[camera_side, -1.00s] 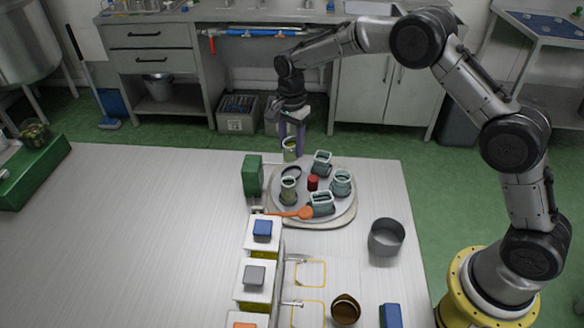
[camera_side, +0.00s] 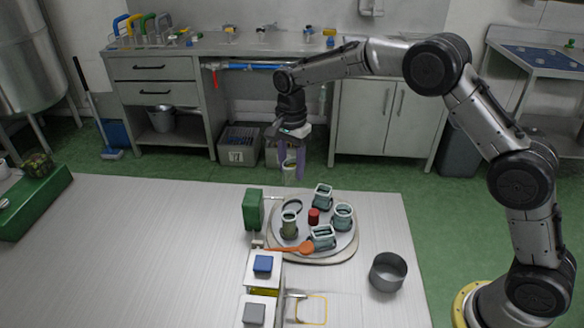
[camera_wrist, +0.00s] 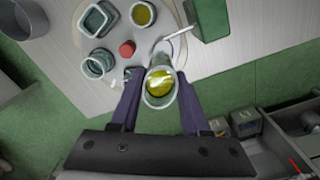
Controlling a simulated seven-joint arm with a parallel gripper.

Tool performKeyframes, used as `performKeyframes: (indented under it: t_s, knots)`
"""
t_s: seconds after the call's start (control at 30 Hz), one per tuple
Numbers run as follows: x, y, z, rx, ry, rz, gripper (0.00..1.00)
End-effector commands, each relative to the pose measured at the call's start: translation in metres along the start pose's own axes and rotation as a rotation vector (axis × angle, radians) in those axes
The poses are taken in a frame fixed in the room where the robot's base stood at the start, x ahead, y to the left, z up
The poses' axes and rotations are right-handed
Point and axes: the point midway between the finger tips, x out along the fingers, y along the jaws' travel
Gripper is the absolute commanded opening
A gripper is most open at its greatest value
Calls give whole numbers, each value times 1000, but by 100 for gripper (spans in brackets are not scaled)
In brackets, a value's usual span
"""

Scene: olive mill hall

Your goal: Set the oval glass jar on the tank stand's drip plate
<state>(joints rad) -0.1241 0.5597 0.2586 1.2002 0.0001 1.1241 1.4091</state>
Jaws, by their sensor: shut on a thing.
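My gripper (camera_side: 290,157) has purple fingers and is shut on the oval glass jar (camera_side: 290,174), holding it upright above the far side of the round tray (camera_side: 340,252). In the wrist view the jar (camera_wrist: 160,88) is between the fingers (camera_wrist: 158,97), with yellow-green liquid inside. The tank stand (camera_side: 262,264) is at the near edge of the side view, with a blue block on its white top and a tap (camera_side: 297,295). A yellow-outlined rectangle (camera_side: 312,308) lies to its right, cut off by the frame; I cannot tell whether it is the drip plate.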

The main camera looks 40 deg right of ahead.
Motion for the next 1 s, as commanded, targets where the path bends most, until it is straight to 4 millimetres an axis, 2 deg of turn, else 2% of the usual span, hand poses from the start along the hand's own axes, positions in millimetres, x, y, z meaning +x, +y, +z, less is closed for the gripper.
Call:
performKeyframes:
  t_s: [0.17, 0.37, 0.57, 0.7, 0.9, 1.0]
  knots:
    - [-4, 12, 21, -40, 0, -2, 11]
    - [-8, 38, 56, -110, 0, -1, 11]
    - [-11, 84, 102, -215, 0, -2, 11]
    - [-10, 125, 130, -294, 1, -3, 11]
    - [-6, 180, 155, -391, 1, -2, 11]
    - [-4, 201, 161, -425, 1, -2, 11]
